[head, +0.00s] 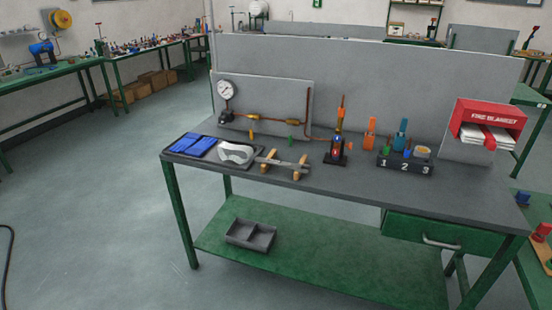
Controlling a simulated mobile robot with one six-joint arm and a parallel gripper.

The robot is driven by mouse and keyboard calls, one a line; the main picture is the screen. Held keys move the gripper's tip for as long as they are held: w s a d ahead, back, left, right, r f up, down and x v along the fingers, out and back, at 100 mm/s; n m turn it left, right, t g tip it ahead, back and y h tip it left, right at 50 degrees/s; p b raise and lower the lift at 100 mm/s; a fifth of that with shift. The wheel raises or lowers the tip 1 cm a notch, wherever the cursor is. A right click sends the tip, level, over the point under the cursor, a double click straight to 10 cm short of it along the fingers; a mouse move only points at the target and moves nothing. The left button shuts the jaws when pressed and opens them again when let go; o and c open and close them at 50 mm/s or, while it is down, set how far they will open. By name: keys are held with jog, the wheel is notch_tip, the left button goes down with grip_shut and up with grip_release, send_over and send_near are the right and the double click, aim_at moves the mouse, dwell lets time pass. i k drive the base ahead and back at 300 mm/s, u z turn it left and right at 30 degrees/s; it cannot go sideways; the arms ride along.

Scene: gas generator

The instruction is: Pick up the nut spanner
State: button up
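A grey metal tool (284,163), which looks like the nut spanner, lies across two tan supports near the front edge of the grey workbench (340,195). It lies roughly level, just right of the white safety goggles. Its jaw shape is too small to tell. My gripper is not in view, and nothing is touching the tool.
Goggles (236,152) and blue gloves (193,144) lie left of the tool. A gauge with copper pipe (262,119) stands behind it. An upright torch-like device (336,148), a numbered block (404,165) and a fire blanket box (489,119) stand right. Floor (110,210) at left is clear.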

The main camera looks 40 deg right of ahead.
aim_at(296, 167)
jog(key=z, duration=0.05)
jog(key=i, duration=0.85)
jog(key=u, duration=0.15)
